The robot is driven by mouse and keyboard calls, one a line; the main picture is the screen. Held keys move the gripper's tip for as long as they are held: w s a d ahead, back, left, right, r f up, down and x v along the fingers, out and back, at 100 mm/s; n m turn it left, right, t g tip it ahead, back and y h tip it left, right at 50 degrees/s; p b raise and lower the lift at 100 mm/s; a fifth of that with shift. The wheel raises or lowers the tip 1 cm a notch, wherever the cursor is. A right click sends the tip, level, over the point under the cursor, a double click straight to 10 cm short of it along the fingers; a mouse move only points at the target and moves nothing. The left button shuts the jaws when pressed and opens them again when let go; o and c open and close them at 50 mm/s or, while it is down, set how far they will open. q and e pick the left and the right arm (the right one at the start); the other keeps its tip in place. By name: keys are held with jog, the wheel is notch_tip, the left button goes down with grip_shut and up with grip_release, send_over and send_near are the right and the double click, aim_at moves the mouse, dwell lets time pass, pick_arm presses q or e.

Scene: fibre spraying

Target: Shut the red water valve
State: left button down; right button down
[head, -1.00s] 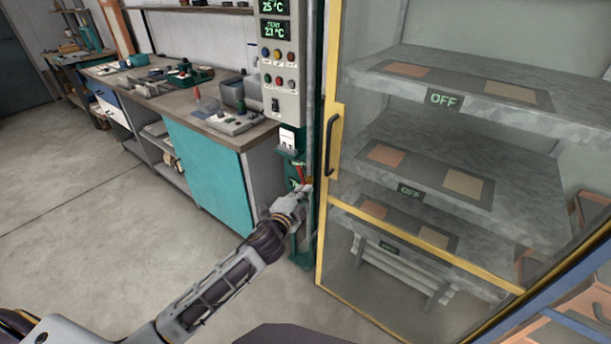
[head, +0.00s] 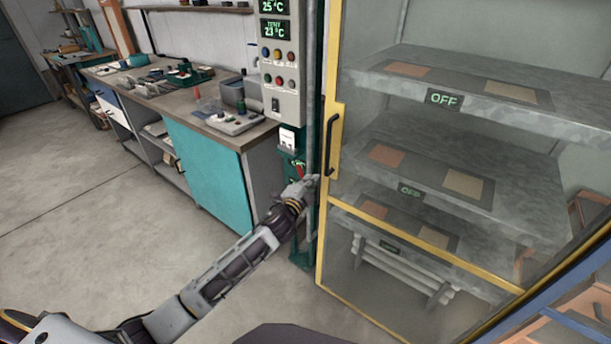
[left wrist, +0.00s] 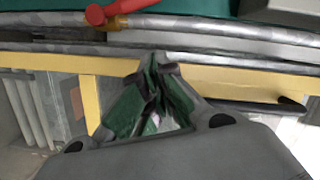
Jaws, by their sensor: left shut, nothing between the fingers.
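The red water valve (head: 300,168) is a small red handle on the green post between the workbench and the yellow-framed cabinet. In the left wrist view the red handle (left wrist: 120,9) lies at the top edge, beside a brass-coloured fitting on a grey pipe. My left gripper (head: 313,179) is just below and right of the valve in the head view. Its fingertips (left wrist: 153,60) are shut and empty, apart from the handle in the wrist view. The head view is too small to show whether the handle is fully turned. My right gripper is not in view.
The glass cabinet's yellow frame (head: 333,150) and black door handle (head: 331,146) stand close right of my left gripper. A control box (head: 280,75) hangs above the valve. A workbench (head: 208,178) with a teal door stands to the left. The floor at left is clear.

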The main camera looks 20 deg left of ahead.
aim_at(302, 176)
pick_arm(q)
jog(key=shift+w+a+f, duration=0.3)
jog(key=shift+w+a, duration=0.2)
jog(key=shift+w, duration=0.25)
jog(key=shift+w+a+f, duration=0.25)
jog(key=shift+w+a, duration=0.3)
jog(key=shift+w, duration=0.25)
jog(key=shift+w+a+f, duration=0.3)
jog(key=shift+w+a, duration=0.2)
jog(key=shift+w, duration=0.25)
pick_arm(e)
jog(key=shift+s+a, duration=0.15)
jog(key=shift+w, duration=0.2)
